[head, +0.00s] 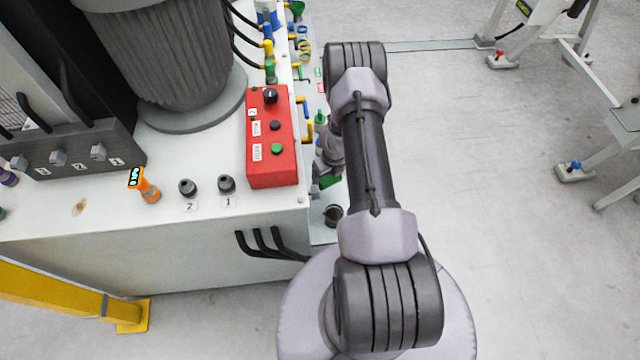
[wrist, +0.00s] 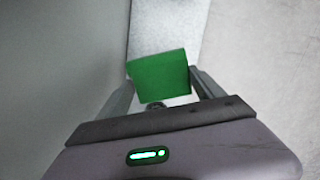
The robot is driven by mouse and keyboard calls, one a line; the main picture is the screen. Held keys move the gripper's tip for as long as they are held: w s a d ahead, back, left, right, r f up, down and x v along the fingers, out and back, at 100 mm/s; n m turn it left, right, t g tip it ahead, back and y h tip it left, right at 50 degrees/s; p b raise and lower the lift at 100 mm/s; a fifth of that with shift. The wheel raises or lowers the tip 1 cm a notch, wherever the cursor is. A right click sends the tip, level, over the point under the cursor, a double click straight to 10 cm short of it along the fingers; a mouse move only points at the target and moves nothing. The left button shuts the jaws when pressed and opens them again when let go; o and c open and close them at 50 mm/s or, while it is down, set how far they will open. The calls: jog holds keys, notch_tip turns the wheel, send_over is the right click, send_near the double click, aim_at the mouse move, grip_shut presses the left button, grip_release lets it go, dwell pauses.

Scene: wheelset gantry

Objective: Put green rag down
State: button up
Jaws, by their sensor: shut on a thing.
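The green rag (wrist: 160,76) shows in the wrist view as a flat green piece between the two fingers of my gripper (wrist: 161,88). My gripper is shut on it. In the head view a small dark green patch (head: 329,181), likely the rag, shows beside the right side of the white machine. My arm hides most of the gripper there. A pale strip lies behind the rag in the wrist view, and I cannot tell how far below the rag it is.
A red control box (head: 271,165) stands on the white machine top (head: 165,218) near its right edge. An orange device (head: 148,188) and two dark knobs are left of it. Black cables (head: 270,245) stick out of the front. The floor (head: 480,170) at the right is clear up to grey stands.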

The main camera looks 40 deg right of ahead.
aim_at(331, 180)
jog(key=f+b, duration=0.1)
jog(key=f, duration=0.2)
jog(key=f+b, duration=0.1)
jog(key=f, duration=0.2)
jog(key=f+b, duration=0.2)
jog(key=f, duration=0.1)
jog(key=shift+s, duration=0.35)
jog(key=shift+r, duration=0.2)
jog(key=o, duration=1)
jog(key=shift+w+f, duration=0.1)
jog(key=shift+f, duration=0.1)
jog(key=o, duration=0.5)
jog(key=shift+c, duration=0.2)
jog(key=shift+r, duration=0.15)
jog(key=r+p, duration=0.1)
jog(key=r, duration=0.3)
jog(key=s+r+p, duration=0.1)
jog(key=r+p, duration=0.1)
jog(key=r, duration=0.2)
jog(key=r+p, duration=0.2)
jog(key=r, duration=0.2)
jog(key=shift+s+a, duration=0.1)
jog(key=shift+s, duration=0.3)
jog(key=shift+s, duration=0.1)
